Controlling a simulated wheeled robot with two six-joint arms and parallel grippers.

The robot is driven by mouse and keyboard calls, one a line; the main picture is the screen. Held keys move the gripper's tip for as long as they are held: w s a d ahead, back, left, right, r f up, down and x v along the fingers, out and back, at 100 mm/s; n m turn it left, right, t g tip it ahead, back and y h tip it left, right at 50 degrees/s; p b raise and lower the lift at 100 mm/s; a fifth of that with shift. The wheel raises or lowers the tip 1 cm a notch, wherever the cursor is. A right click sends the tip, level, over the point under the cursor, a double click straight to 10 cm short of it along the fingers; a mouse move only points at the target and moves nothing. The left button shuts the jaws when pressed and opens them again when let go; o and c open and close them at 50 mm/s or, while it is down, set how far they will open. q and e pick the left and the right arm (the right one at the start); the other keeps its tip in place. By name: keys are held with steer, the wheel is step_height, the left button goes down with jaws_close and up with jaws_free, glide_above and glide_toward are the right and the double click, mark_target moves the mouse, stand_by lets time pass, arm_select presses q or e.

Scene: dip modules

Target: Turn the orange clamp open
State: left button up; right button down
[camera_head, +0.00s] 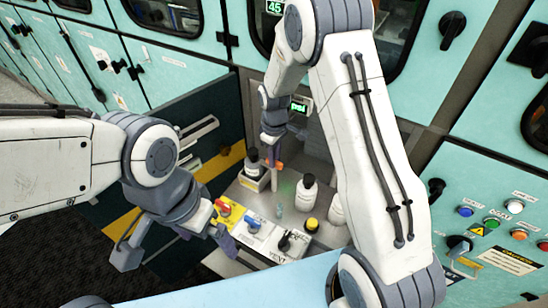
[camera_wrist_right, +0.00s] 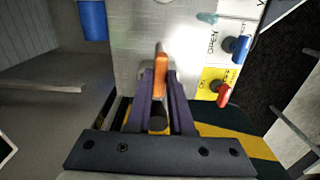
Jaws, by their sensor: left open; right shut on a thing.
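The orange clamp (camera_head: 279,164) shows as a small orange spot at the back of the metal worktop in the head view. In the right wrist view the orange clamp (camera_wrist_right: 161,77) is a narrow upright handle between the fingertips of my right gripper (camera_wrist_right: 159,75). My right gripper (camera_head: 272,148) is shut on it, with its arm reaching in from above. A dark round cap (camera_wrist_right: 158,124) shows between the finger bases. My left gripper (camera_head: 174,247) is open and empty, in front of the worktop at the left. The clamp's lower part is hidden.
Red (camera_head: 223,207), blue (camera_head: 253,224) and black (camera_head: 286,242) valve handles line the worktop's front. A dark bottle (camera_head: 252,164) stands beside the clamp. A button panel (camera_head: 490,222) is at far right.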

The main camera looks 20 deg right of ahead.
steer(key=m, duration=0.4)
steer(key=shift+p, duration=0.35)
steer(key=m, duration=0.4)
steer(key=shift+m, duration=0.4)
steer(key=m+p, duration=0.1)
steer(key=m, duration=0.3)
steer(key=shift+r+m, duration=0.1)
steer(key=shift+m, duration=2.2)
steer(key=shift+w, duration=0.1)
steer(key=c, duration=0.8)
jaws_free()
